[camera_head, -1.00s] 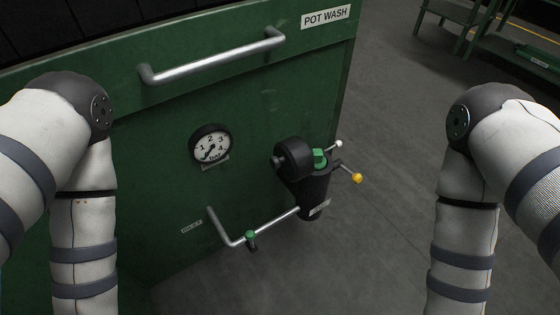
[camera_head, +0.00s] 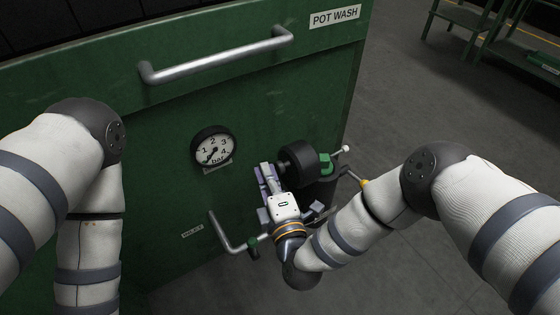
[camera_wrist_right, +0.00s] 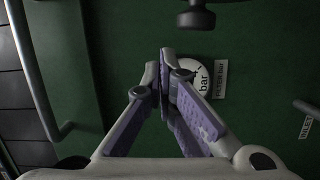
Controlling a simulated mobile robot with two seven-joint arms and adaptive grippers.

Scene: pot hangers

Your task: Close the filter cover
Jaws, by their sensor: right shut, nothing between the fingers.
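The filter cover (camera_head: 306,164) is a thick black round cap tipped to the left of the black filter housing (camera_head: 320,190), apparently open. A green part (camera_head: 326,163) shows at the housing's top. My right gripper (camera_head: 265,175) is just left of the cover, in front of the green panel and below the gauge. Its fingers are together and empty in the right wrist view (camera_wrist_right: 166,58). A black rounded part (camera_wrist_right: 195,17), probably the cover, shows at that view's top edge, apart from the fingertips. My right forearm hides the lower housing. My left gripper is out of view.
The pressure gauge (camera_head: 212,147) is on the green cabinet (camera_head: 110,170), close to my right gripper. A metal pipe (camera_head: 222,232) with a green valve runs below. A yellow-tipped lever and white-tipped lever (camera_head: 344,149) stick out right of the housing. A bar handle (camera_head: 215,57) is above.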

